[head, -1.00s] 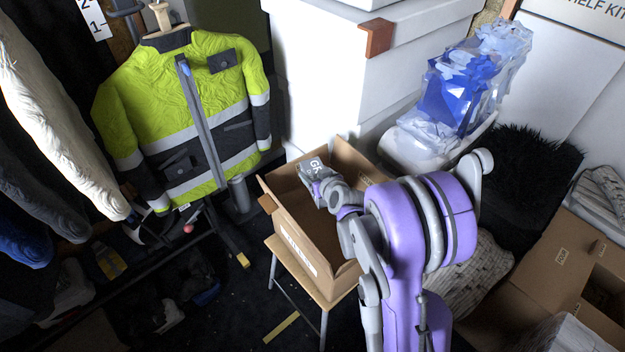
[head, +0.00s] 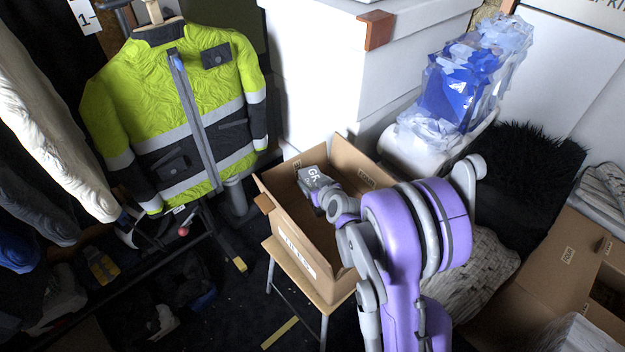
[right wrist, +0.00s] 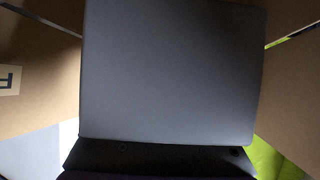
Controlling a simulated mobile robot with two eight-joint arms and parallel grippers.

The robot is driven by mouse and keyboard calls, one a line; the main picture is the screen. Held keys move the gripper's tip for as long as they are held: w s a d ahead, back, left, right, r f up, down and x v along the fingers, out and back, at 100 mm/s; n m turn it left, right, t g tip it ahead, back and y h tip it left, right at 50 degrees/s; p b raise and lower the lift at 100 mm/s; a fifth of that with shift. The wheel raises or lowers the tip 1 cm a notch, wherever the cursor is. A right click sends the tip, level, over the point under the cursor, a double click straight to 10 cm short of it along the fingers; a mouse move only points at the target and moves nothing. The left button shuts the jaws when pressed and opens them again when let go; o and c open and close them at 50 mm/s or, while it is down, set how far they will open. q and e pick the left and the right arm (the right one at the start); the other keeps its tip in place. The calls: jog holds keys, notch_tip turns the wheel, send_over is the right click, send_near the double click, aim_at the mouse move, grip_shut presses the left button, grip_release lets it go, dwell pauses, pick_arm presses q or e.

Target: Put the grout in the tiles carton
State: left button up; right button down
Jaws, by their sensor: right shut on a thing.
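The tiles carton (head: 292,241) is an open brown cardboard box on a small wooden stool. The grout (head: 313,178) is a grey block with white letters, inside the carton's opening in the head view. My right gripper (head: 318,192) is shut on the grout, reaching in over the carton's near side. In the right wrist view the grout (right wrist: 172,70) fills the middle, with brown carton walls (right wrist: 35,80) on both sides. Whether the grout touches the carton's floor is hidden. My left gripper is not in view.
The stool (head: 325,302) stands on a dark floor. A yellow-green work jacket (head: 190,110) hangs at left. White boxes (head: 320,75) stand behind the carton. Another open carton (head: 565,255) is at right, and blue plastic wrap (head: 455,85) lies at the back right.

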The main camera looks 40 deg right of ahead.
jog(key=shift+f+b, duration=0.35)
jog(key=shift+f, duration=0.35)
grip_release()
jog(key=p+v, duration=0.2)
jog(key=v, duration=0.9)
